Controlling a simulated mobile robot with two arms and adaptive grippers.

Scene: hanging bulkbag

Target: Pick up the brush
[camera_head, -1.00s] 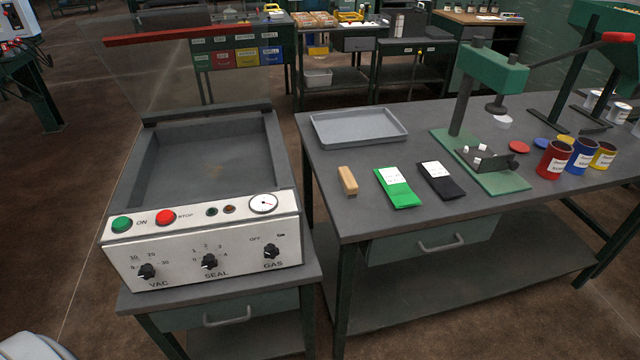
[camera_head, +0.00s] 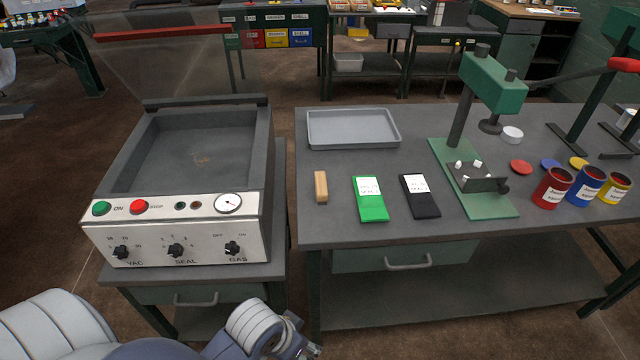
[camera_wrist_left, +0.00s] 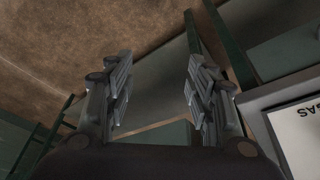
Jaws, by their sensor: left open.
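The brush (camera_head: 321,187) is a small tan block lying on the grey workbench (camera_head: 300,225), near its left end. It is left of the green packet (camera_head: 370,199). In the head view my left arm reaches in at the bottom, low in front of the machine and bench; its gripper end (camera_head: 300,335) is only partly visible there. In the left wrist view my left gripper (camera_wrist_left: 160,88) is open, with nothing between its fingers. The brush is not in the left wrist view. My right gripper is in neither view.
A vacuum sealing machine (camera_head: 165,230) stands left of the bench. A grey tray (camera_head: 352,140) lies behind the brush. A black packet (camera_head: 420,197), a green press (camera_head: 490,90) and several paint cans (camera_head: 551,188) are to the right. Bench space in front of the brush is clear.

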